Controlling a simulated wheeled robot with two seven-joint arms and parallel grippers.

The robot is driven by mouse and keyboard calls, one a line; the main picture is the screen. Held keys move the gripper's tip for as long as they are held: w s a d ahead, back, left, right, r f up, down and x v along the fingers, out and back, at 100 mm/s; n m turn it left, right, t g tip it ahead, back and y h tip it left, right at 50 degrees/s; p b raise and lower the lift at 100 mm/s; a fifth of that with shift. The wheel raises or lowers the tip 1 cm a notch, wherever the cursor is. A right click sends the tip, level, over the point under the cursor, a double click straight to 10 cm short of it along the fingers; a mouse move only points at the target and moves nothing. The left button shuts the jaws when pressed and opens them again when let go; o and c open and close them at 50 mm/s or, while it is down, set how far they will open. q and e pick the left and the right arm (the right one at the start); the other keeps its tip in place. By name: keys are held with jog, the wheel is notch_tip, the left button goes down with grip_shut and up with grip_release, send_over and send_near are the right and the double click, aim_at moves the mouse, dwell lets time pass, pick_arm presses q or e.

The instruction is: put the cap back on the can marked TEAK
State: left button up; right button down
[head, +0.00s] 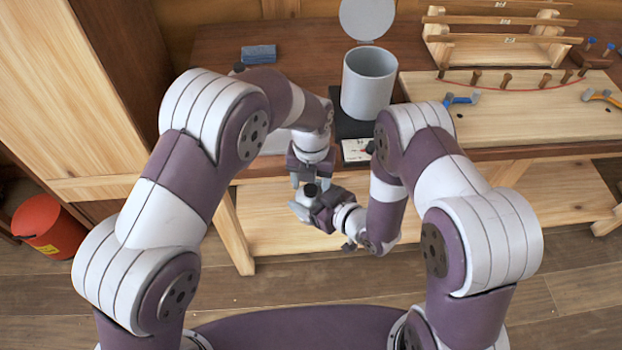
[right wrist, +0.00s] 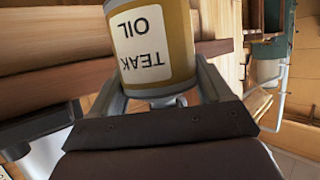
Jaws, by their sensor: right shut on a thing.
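The can marked TEAK OIL (right wrist: 158,48) has a mustard body and a pale label. It is held between the fingers of my right gripper (right wrist: 160,98), its lettering upside down in the right wrist view. In the head view only its pale grey top (head: 305,196) shows clearly, in front of the bench, by my right gripper (head: 311,214). A small dark round piece (head: 311,189), which looks like the cap, is over that top; I cannot tell whether it is seated. My left gripper (head: 310,181) is just above, its fingers apart on either side.
A red bucket (head: 48,226) stands on the floor at left.

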pick_arm(q)
jog(key=shift+r, duration=0.1)
jog(key=shift+r, duration=2.2)
